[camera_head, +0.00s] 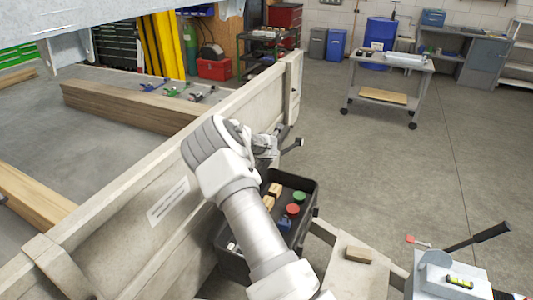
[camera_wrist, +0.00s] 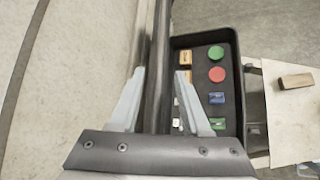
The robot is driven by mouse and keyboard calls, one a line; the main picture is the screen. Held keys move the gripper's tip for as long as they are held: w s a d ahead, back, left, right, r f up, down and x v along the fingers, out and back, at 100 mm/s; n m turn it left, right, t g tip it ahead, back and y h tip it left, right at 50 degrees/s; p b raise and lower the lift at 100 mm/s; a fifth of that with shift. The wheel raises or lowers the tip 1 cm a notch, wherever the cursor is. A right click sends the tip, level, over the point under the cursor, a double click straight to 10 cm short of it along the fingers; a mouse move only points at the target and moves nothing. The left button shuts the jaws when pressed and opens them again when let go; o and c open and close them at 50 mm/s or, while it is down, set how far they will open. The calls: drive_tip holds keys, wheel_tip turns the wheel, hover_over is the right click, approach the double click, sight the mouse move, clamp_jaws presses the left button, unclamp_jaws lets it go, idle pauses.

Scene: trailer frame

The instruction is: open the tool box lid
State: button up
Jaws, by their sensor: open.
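The black tool box (camera_head: 312,192) stands beside the trailer's side wall, partly hidden by my arm in the head view. Its inside shows, so it is not covered; the wrist view shows the box (camera_wrist: 234,40) right of centre. A dark upright panel, seemingly its lid (camera_wrist: 158,60), stands nearly edge-on along the box's left side, by the wall. My gripper (camera_wrist: 160,72) is open, with one finger on each side of this panel; I cannot tell whether they touch it. In the head view my gripper (camera_head: 268,148) is mostly hidden behind my wrist.
The box holds a red round piece (camera_head: 292,210), a green round piece (camera_head: 299,196) and small blocks. The pale trailer wall (camera_head: 130,215) runs close on the left. A board with a wooden block (camera_head: 357,255) lies to the right. Open floor extends beyond.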

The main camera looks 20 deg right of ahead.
drive_tip(key=b+v, duration=0.1)
drive_tip(key=v, duration=1)
drive_tip(key=shift+r, duration=0.15)
drive_tip(key=shift+s, duration=0.1)
drive_tip(key=s+a+r+m+g, duration=0.2)
drive_tip(key=s+a+r+m, duration=0.1)
drive_tip(key=s+r+m, duration=1.05)
drive_tip(key=s+a+r+m+g+y, duration=0.1)
drive_tip(key=s+a+m, duration=0.4)
drive_tip(key=s, duration=0.8)
drive_tip(key=s+a+r+m+y, duration=0.2)
drive_tip(key=s+a+m, duration=0.3)
drive_tip(key=s+a, duration=0.5)
drive_tip(key=s+y, duration=0.1)
drive_tip(key=s, duration=0.3)
drive_tip(key=shift+m+g, duration=0.35)
drive_tip(key=shift+g, duration=0.05)
